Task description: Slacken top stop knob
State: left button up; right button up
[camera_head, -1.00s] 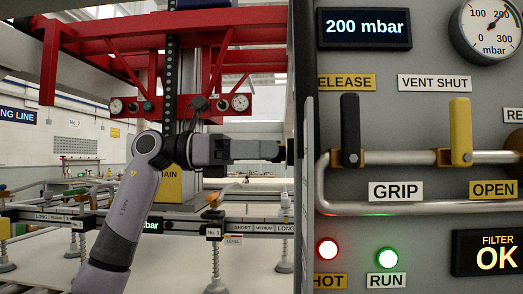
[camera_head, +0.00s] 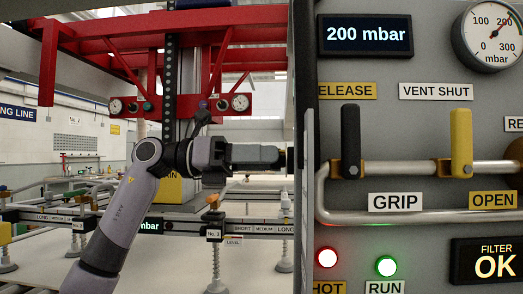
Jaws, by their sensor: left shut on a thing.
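My left gripper (camera_head: 284,158) reaches in from the left, pointing right, with its tip at the narrow edge of the grey panel (camera_head: 309,190). It is shut on a small dark thing at that edge, most likely the top stop knob. The fingers and panel edge hide nearly all of it, so its shape and how tight it sits cannot be told. My right gripper is not in view.
The grey panel fills the right side, with a black lever (camera_head: 350,140), a yellow lever (camera_head: 461,142), a pipe (camera_head: 405,170) and a gauge (camera_head: 490,30). A red gantry frame (camera_head: 225,18) stands behind my arm. Suction cups hang from a rail (camera_head: 262,221) below.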

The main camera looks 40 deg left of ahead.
pick_arm(q)
jog(key=n+p, duration=0.2)
jog(key=n, duration=0.2)
jog(key=shift+p, duration=0.35)
jog(key=shift+n, duration=0.3)
jog(key=o, duration=1.1)
jog(key=shift+c, duration=0.2)
